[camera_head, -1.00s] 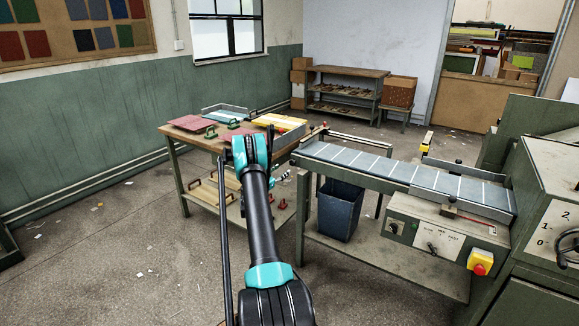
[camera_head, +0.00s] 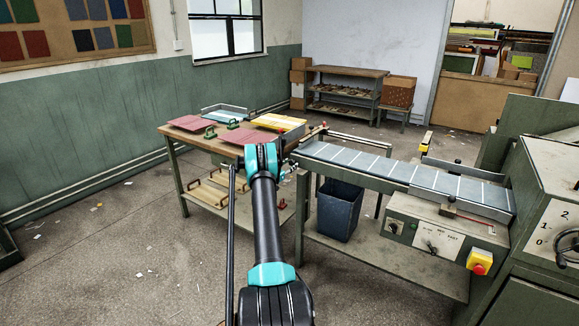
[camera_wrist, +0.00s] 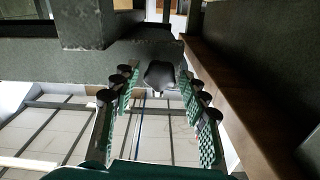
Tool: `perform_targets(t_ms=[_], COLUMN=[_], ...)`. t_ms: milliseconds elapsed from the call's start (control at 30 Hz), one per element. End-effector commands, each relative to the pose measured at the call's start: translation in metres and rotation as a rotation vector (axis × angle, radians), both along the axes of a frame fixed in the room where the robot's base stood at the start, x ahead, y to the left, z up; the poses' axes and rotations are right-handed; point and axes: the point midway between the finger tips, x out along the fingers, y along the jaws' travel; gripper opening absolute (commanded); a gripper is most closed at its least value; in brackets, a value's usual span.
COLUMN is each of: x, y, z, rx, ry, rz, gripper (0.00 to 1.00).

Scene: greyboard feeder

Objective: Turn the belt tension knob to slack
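In the wrist view a black lobed knob (camera_wrist: 160,75) sits at the end of a dark grey metal part, near the picture's middle. I take it for the belt tension knob. My gripper (camera_wrist: 159,88) is open, with one green-padded finger to the left of the knob and one to the right. Gaps show between the knob and both fingers, so I see no contact. How deep the knob sits between the tips is hard to tell. In the head view the conveyor belt (camera_head: 385,168) lies to the right of my arm. The knob does not show there, and my gripper is mostly hidden behind my arm.
A brown rail (camera_wrist: 225,90) runs close along the right finger in the wrist view. In the head view a work table (camera_head: 178,150) with coloured boards stands left of the conveyor. A blue bin (camera_head: 340,212) stands under the belt. The floor at left is open.

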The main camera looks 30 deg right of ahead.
Motion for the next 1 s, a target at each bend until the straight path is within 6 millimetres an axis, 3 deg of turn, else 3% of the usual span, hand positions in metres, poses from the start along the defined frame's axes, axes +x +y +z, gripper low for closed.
perform_targets(t_ms=[33, 300, 667, 1000], x=[0.0, -0.0002, -0.0003, -0.0002], y=[0.0001, 0.0001, 0.0002, 0.0003], z=[0.0, 0.0001, 0.0, -0.0001], rx=[0.0, 0.0, -0.024, -0.121], ry=[0.0, 0.0, 0.057, 0.292], rz=[0.0, 0.0, -0.001, -0.001], gripper=[0.35, 0.02, 0.02, 0.02])
